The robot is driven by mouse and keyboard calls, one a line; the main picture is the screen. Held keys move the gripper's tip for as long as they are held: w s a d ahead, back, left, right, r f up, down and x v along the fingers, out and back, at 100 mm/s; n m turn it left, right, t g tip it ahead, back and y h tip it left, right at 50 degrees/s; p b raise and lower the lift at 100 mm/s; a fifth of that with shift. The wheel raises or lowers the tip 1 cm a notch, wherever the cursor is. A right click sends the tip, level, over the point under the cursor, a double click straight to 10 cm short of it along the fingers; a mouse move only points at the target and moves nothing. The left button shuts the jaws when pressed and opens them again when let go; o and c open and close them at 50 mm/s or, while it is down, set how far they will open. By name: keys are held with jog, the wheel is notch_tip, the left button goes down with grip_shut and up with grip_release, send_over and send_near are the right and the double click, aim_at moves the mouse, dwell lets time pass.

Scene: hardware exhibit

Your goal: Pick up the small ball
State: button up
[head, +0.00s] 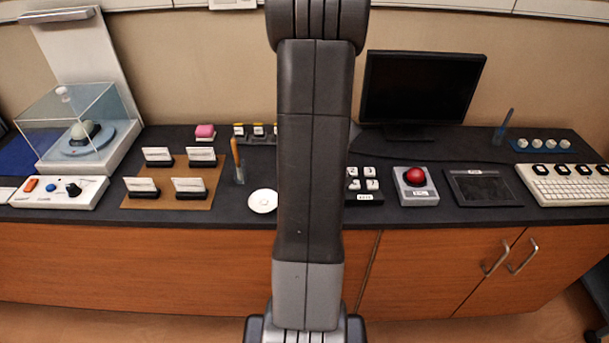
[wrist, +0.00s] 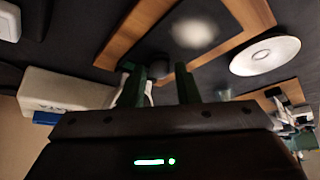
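My gripper (wrist: 160,80) shows in the wrist view with its two dark green fingers apart. A small dark ball-like thing (wrist: 159,66) lies just beyond and between the fingertips, beside a wooden edge. I cannot tell whether it is loose, or whether the fingers touch it. A pale curved piece shows between the fingers, partly hidden. In the head view my arm hides the gripper and the counter's middle. A red ball (head: 415,176) sits on a grey box at right of centre. Several small pale balls (head: 543,144) sit in a blue holder at the far right.
The dark counter (head: 230,208) holds card stands on a brown board (head: 149,201), a white disc (head: 263,201), a monitor (head: 423,87), a tablet (head: 482,187) and a keyboard (head: 570,186). A clear case (head: 66,122) stands left. The wrist view shows a wooden frame (wrist: 128,32) and beige box (wrist: 65,90).

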grip_shut()
jog(key=shift+r, duration=0.1)
